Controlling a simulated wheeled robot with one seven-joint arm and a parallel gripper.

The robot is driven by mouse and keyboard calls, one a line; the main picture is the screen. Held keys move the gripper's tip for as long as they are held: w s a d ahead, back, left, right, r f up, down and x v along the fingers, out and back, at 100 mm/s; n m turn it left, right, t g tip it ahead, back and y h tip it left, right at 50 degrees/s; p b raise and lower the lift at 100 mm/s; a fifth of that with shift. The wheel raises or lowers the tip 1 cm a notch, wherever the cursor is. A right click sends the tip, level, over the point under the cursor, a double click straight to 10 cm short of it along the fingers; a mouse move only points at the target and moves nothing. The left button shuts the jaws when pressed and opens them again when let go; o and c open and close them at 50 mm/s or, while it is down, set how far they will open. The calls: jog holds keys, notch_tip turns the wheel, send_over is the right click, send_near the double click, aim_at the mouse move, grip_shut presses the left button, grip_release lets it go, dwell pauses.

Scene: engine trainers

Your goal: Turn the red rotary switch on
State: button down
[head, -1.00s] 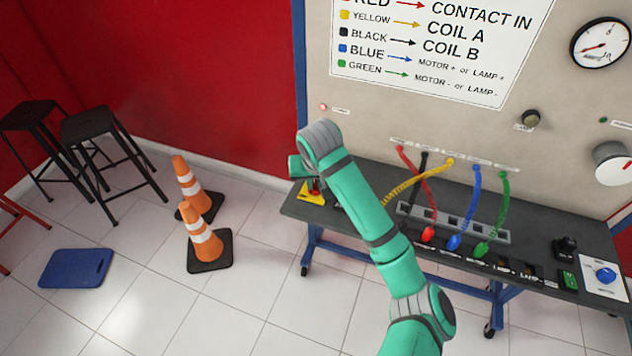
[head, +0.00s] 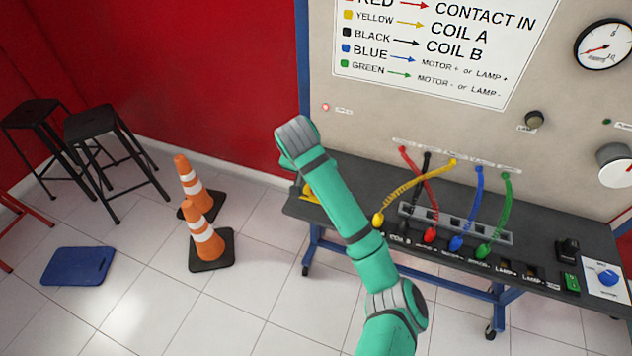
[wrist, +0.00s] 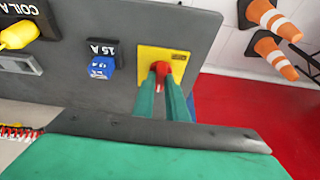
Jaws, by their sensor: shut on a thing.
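The red rotary switch (wrist: 161,68) sits on a yellow plate (wrist: 146,56) at the end of the dark bench, in the wrist view. My gripper (wrist: 162,80) has its two green fingers closed around the red knob, one on each side. The fingers partly cover the knob, so its exact angle is hard to tell. In the head view only an edge of the yellow plate (head: 310,196) shows. My arm hides the knob and the fingers there.
A blue 15 A part (wrist: 101,68) and a yellow plug (wrist: 18,36) are beside the plate. Several coloured cables run to the bench, including a red plug (head: 430,235). Orange cones (head: 207,242) stand on the floor to the left. A small red lamp (head: 325,107) shows on the panel.

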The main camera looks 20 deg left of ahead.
jog(key=shift+w, duration=0.1)
jog(key=c, duration=1.8)
grip_release()
jog(key=shift+o, duration=0.2)
jog(key=shift+v, duration=0.75)
jog(key=v, duration=0.9)
jog(key=shift+r, duration=0.15)
jog(key=shift+d, duration=0.15)
